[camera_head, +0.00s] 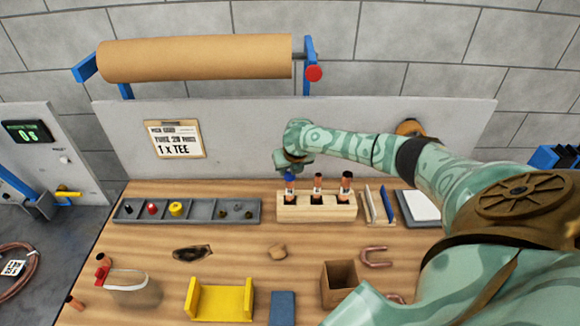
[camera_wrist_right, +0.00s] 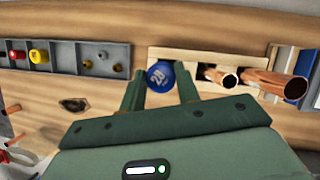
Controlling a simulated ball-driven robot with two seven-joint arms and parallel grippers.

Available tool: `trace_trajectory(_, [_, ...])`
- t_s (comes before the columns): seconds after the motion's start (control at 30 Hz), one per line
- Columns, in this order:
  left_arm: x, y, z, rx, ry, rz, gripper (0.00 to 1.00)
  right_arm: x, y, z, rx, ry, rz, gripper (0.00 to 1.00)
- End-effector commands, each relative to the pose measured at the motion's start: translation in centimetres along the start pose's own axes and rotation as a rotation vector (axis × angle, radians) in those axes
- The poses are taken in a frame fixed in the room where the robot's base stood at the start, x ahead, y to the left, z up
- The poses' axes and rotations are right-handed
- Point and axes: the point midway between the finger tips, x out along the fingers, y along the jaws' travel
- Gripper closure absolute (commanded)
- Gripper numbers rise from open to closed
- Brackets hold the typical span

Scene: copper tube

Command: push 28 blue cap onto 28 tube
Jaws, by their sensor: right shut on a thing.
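The blue cap (camera_wrist_right: 160,77) is marked 28 and sits between the two fingers of my right gripper (camera_wrist_right: 160,92), which is shut on it. In the head view the cap (camera_head: 290,177) is at the top of the leftmost tube (camera_head: 291,188) in the wooden block (camera_head: 318,212). My right gripper (camera_head: 291,168) is above that tube. The tube under the cap is hidden in the wrist view, and I cannot tell how far the cap is on. My left gripper does not show.
Two more copper tubes (camera_head: 318,184) stand in the block to the right. A grey tray (camera_head: 187,211) with black, red and yellow caps lies to the left. A yellow bracket (camera_head: 220,303) and a cardboard box (camera_head: 340,283) stand in front.

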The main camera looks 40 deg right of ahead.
Motion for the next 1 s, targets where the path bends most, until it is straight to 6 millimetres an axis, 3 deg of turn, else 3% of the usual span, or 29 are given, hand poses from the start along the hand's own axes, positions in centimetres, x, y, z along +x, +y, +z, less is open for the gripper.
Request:
trace_trajectory(0.63, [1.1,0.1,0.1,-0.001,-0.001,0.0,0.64,1.6,0.0,-0.7,-0.001,0.0,-0.001,0.89])
trace_trajectory(0.67, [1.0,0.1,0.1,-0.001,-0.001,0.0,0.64,1.5,0.0,-0.7,-0.001,0.0,-0.001,0.6])
trace_trajectory(0.73, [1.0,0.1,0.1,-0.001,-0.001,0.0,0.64,1.5,0.0,-0.7,-0.001,0.0,-0.001,0.43])
trace_trajectory(1.0, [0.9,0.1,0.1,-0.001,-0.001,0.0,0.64,1.4,0.0,-0.6,-0.001,0.0,0.0,0.43])
